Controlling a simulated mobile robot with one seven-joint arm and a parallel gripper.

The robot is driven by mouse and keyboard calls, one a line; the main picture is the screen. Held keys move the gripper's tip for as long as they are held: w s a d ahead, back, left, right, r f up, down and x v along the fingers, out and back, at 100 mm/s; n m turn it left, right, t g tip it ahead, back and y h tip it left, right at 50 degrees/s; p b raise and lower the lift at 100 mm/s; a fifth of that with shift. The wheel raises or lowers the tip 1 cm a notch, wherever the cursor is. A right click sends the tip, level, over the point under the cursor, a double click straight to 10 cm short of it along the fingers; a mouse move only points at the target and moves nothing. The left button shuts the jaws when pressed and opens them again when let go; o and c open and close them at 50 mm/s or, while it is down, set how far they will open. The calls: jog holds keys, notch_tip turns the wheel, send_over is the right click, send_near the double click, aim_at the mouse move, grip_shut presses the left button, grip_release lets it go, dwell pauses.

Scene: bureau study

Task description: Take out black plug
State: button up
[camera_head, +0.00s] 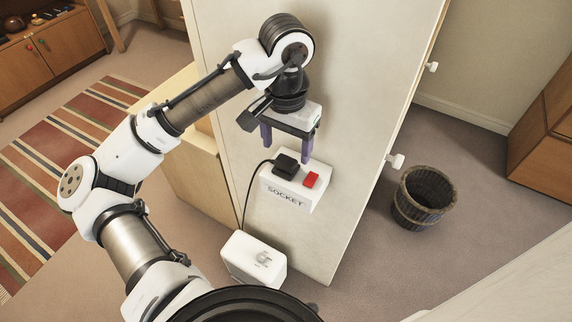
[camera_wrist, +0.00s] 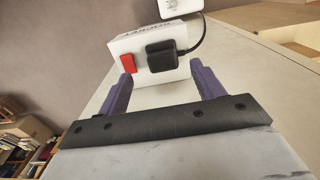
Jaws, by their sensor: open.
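The black plug (camera_head: 285,165) sits in the top of the white socket box (camera_head: 300,190), which bears the word SOCKET and is mounted on a pale panel. A black cable runs from the plug down to a white box (camera_head: 252,258). A red switch (camera_head: 310,180) is beside the plug. My gripper (camera_head: 287,152) is open, with purple fingers just above the socket box. In the wrist view the plug (camera_wrist: 165,55) and the red switch (camera_wrist: 129,63) show beyond and between the two fingers (camera_wrist: 165,82). Nothing is between the fingertips.
The pale panel (camera_head: 345,110) stands upright behind the socket, with white knobs on its right edge. A wicker basket (camera_head: 424,196) stands on the floor at right. A striped rug (camera_head: 60,175) lies at left.

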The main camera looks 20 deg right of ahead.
aim_at(285, 161)
notch_tip(285, 161, down, 5)
jog(key=shift+w+r, duration=0.1)
jog(key=shift+w, duration=0.05)
jog(key=c, duration=1.1)
jog(key=shift+r+p, duration=1.3)
jog(key=shift+r, duration=9.1)
